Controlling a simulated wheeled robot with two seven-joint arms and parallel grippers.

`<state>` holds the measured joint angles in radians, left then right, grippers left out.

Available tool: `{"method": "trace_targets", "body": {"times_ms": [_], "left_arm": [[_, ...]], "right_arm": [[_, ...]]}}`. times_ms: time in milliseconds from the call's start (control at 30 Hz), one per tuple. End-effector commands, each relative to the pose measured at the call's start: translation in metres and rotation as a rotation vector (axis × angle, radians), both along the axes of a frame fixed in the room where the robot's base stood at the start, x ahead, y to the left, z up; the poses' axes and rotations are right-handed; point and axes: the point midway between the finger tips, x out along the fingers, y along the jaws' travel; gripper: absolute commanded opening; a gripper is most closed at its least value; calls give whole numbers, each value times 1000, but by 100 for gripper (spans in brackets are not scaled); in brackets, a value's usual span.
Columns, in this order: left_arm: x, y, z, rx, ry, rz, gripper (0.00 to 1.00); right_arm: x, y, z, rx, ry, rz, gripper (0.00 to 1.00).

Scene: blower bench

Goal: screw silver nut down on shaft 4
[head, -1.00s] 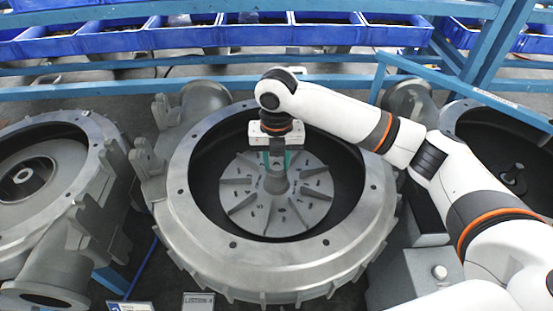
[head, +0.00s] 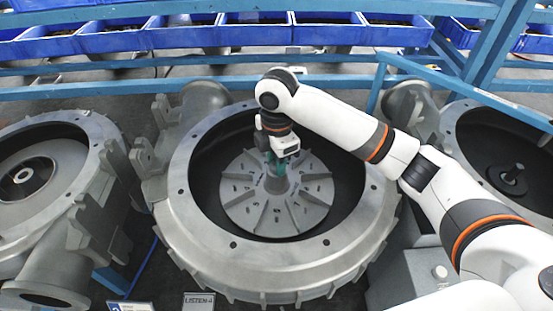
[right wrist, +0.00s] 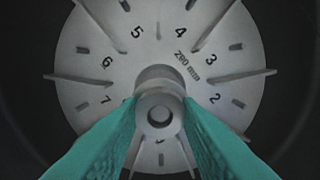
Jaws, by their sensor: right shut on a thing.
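The grey bladed impeller (head: 300,205) sits inside the middle round housing (head: 185,225), above a sign marked with a 4 (head: 198,302). A central shaft with a silver-grey nut (right wrist: 160,116) rises at its hub. My right gripper (head: 276,166) reaches down from above over the hub. In the right wrist view its two green fingers (right wrist: 160,108) close on opposite sides of the round silver piece. The fingers partly hide the hub, and I cannot tell how far down the nut sits. My left gripper is not in view.
Similar housings stand at the left (head: 85,130) and right (head: 470,115); the right one holds a dark shaft piece (head: 512,178). The middle housing's raised wall surrounds my right gripper. Blue bins (head: 255,32) and a blue rail (head: 100,90) are behind.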

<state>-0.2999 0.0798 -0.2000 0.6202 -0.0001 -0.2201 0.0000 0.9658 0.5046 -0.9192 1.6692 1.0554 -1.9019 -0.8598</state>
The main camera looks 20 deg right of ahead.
Motion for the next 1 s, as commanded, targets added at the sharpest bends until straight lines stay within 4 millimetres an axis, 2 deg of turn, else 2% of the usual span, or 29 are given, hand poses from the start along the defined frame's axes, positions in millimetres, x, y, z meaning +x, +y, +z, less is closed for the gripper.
{"method": "trace_targets", "body": {"times_ms": [600,733,967,1000], "left_arm": [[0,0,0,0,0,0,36],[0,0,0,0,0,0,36],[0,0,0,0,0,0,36],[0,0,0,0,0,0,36]], "right_arm": [[-1,0,-2,-2,4,-978,0],[0,0,-2,0,2,-1084,0],[0,0,-2,0,2,-1100,0],[0,0,-2,0,2,-1099,33]]}}
